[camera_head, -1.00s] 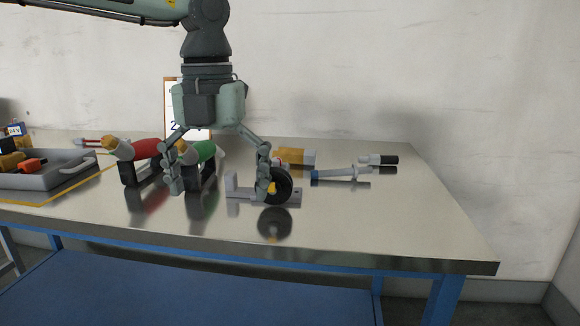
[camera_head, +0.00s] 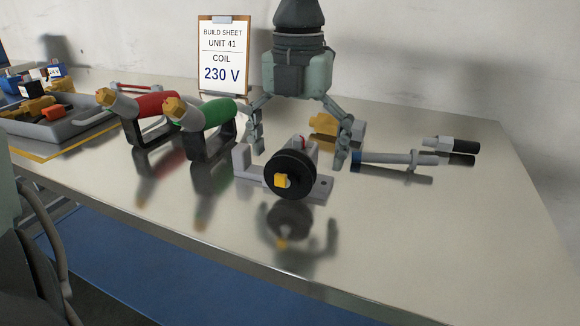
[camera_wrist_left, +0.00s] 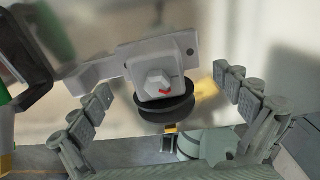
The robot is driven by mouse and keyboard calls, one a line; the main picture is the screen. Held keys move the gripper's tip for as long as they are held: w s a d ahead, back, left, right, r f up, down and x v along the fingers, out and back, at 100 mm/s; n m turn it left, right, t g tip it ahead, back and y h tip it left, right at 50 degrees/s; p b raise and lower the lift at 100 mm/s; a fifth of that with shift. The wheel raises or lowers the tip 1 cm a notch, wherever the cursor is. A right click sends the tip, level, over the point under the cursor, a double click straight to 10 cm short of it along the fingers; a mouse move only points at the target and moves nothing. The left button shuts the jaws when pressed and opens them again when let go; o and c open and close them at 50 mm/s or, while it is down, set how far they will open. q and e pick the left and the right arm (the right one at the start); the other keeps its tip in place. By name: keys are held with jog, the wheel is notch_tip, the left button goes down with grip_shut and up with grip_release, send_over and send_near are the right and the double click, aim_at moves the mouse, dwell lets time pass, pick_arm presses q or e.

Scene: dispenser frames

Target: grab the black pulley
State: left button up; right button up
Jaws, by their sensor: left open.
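The black pulley (camera_head: 298,164) is a dark wheel with a yellow hub, upright on the front of a small grey bracket unit (camera_head: 322,189) on the table. In the left wrist view the pulley (camera_wrist_left: 167,110) shows edge-on below the grey block (camera_wrist_left: 160,72) with its pale hex nut. My left gripper (camera_head: 299,152) points down, open, its fingers apart on either side of the unit. It looks slightly behind the pulley in the head view. Neither finger visibly grips it; light contact cannot be judged. My right gripper is not in view.
A red-bodied part (camera_head: 155,104) and a green-bodied part (camera_head: 216,112) stand on black stands to the left. A grey tool-like rod (camera_head: 385,158) lies right. A grey tray (camera_head: 75,127) sits far left. A build sheet (camera_head: 227,55) stands behind. The table front is clear.

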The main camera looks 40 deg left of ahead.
pick_arm(q)
jog(key=shift+f, duration=1.55)
jog(key=shift+c, duration=0.5)
